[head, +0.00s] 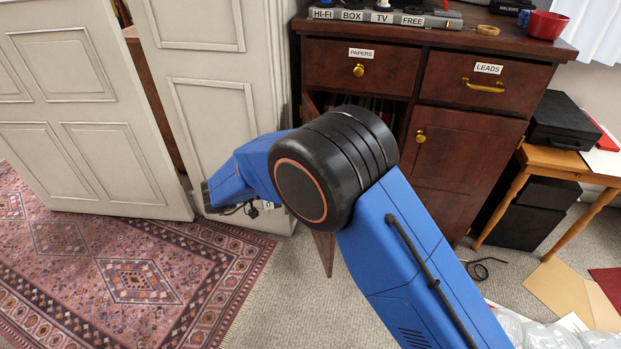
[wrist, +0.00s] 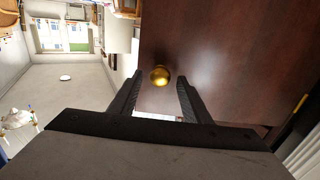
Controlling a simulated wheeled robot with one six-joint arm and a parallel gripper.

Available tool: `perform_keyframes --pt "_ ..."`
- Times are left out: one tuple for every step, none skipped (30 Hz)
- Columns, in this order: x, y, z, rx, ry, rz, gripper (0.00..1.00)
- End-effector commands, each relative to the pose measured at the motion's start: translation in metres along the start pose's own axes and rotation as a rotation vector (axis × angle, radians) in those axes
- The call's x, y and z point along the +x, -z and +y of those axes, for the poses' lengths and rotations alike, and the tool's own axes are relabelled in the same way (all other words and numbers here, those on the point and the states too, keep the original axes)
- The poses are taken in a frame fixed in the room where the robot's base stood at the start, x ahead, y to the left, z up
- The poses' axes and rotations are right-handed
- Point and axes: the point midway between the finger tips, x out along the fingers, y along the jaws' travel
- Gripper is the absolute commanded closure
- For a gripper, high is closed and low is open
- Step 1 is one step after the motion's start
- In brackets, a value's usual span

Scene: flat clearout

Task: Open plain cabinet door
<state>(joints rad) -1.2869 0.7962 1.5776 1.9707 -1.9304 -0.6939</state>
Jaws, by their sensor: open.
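The dark wood cabinet (head: 460,145) stands at the right of centre in the head view. Its left door (head: 325,250) is swung out, seen nearly edge-on and mostly hidden behind my arm. The opening behind it shows dark contents. In the wrist view the door's face (wrist: 225,60) fills the right side, with a round brass knob (wrist: 160,75). My gripper (wrist: 158,86) is open, with the knob between or just beyond its fingertips; I cannot tell whether they touch it. The right door (head: 455,150) is closed and has its own brass knob (head: 420,136).
Drawers labelled PAPERS (head: 345,68) and LEADS (head: 480,85) are shut above the doors. White panelled doors (head: 85,110) stand at left, close to my forearm. A patterned rug (head: 130,280) covers the left floor. A small wooden table (head: 560,160) is at right.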

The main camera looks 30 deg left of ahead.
Motion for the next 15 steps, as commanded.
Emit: perform_keyframes --pt "-0.002 0.000 0.000 0.000 0.001 0.000 0.56" --pt "-0.004 0.000 0.000 0.000 0.001 0.000 0.56" --pt "-0.008 0.000 0.000 0.000 0.002 0.000 0.56" --pt "-0.012 -0.001 0.000 0.000 0.003 0.000 0.56" --pt "-0.016 -0.001 0.000 0.000 0.003 0.000 0.56" --pt "-0.021 -0.001 0.000 0.000 0.003 0.001 0.56" --pt "-0.026 -0.001 0.000 0.000 0.002 0.001 0.56" --pt "-0.031 -0.001 0.000 0.000 0.002 0.000 0.56" --pt "-0.037 -0.001 0.000 0.000 0.002 0.000 0.56" --pt "-0.042 -0.001 0.000 0.001 0.002 -0.001 0.56" --pt "-0.047 -0.001 0.000 0.001 0.002 -0.001 0.56" --pt "-0.052 -0.001 0.000 0.001 0.002 0.000 0.56" --pt "-0.056 -0.001 0.000 0.001 0.001 0.000 0.56" --pt "-0.059 -0.001 0.000 0.001 0.001 0.000 0.56" --pt "-0.064 -0.001 0.000 0.000 0.001 0.000 0.56"
